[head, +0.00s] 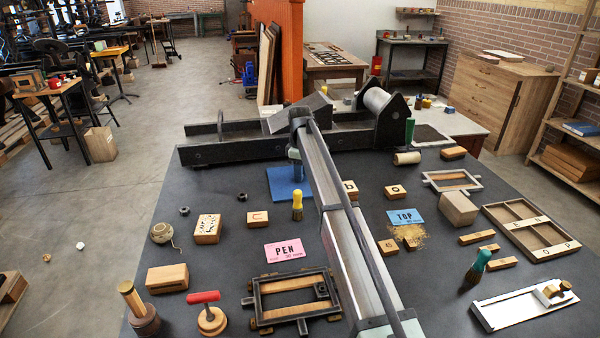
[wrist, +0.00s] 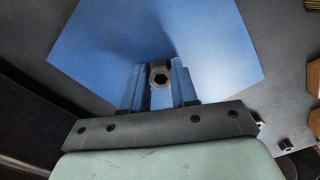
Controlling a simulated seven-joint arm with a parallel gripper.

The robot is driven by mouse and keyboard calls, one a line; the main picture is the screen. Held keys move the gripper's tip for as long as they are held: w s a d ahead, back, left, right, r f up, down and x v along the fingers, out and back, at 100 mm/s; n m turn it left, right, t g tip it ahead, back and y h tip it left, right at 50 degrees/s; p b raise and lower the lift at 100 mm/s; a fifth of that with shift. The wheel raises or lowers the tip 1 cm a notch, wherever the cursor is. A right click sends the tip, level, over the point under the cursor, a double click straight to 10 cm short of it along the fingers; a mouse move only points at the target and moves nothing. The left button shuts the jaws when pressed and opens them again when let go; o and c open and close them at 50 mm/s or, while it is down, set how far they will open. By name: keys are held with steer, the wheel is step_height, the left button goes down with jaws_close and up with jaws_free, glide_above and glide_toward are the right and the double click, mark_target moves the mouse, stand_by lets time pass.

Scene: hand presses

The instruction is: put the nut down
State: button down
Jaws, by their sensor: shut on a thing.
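A dark hex nut (wrist: 160,76) with a hole through it sits between the blue fingertips of my gripper (wrist: 159,84) in the wrist view. The fingers are shut on its two sides. A plain blue square sheet (wrist: 88,36) lies below it on the dark table. In the head view my gripper (head: 295,160) is over the blue sheet (head: 280,180), and my arm covers part of the sheet's right side. The held nut cannot be made out in the head view. The gap between nut and sheet is hard to judge.
Two loose nuts, one (head: 184,211) further left than the other (head: 242,196), lie on the table. A yellow-handled brush (head: 297,206) stands in front of the sheet. The black press (head: 240,148) runs behind it. Wooden letter blocks stand right of my arm.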

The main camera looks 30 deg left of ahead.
steer(key=shift+f, duration=0.1)
steer(key=c, duration=0.9)
jaws_free()
steer(key=shift+o, duration=0.2)
step_height(320, 180, up, 12)
